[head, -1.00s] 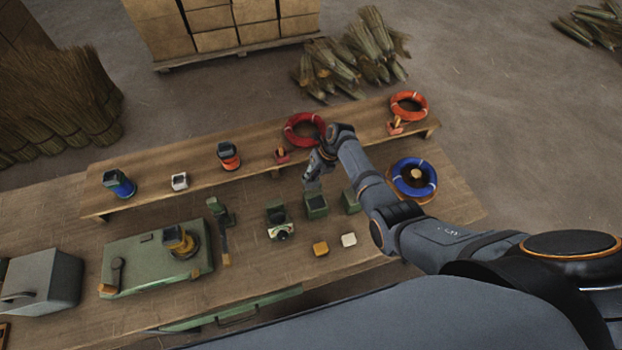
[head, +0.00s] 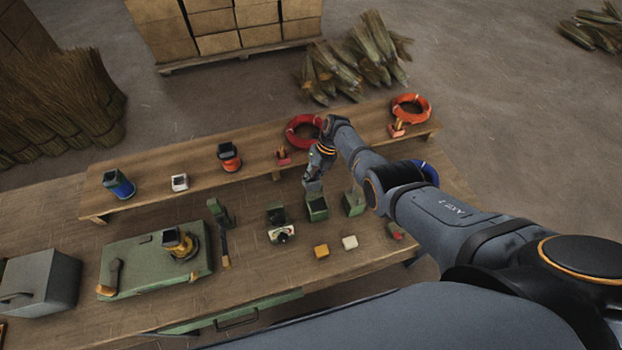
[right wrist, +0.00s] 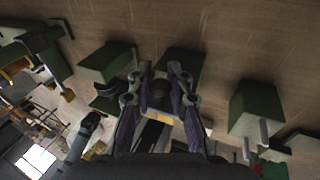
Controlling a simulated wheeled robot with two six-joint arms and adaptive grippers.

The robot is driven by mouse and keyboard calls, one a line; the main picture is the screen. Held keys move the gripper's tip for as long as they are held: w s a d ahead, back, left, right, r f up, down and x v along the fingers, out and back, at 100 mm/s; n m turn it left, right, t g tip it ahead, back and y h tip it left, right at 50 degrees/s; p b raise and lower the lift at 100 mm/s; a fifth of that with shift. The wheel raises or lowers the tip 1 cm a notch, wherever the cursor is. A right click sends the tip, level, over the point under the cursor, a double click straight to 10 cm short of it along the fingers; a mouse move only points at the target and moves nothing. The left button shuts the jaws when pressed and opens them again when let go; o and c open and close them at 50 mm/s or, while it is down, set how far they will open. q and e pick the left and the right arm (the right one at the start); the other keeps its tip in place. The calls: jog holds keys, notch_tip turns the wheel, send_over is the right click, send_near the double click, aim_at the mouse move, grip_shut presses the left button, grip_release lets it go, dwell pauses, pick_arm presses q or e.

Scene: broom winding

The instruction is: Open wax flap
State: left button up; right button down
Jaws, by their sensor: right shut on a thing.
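My right gripper (head: 314,187) points down at the back upper edge of the middle green box (head: 317,210), which stands on the workbench. It is shut, seemingly on this box's flap, which the fingers mostly hide. The box's dark top shows in front of the fingers. In the right wrist view, the fingers (right wrist: 157,88) close in front of a green box (right wrist: 183,64). How far the flap stands open cannot be told. My left gripper is not in view.
Green boxes stand at left (head: 277,212) and right (head: 354,202) of the middle one. A yellow block (head: 321,250) and a white block (head: 349,242) lie in front. Behind runs a raised wooden shelf (head: 200,185) with a red coil (head: 301,131).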

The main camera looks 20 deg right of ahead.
jog(key=shift+w+r, duration=0.1)
jog(key=c, duration=1.3)
grip_release()
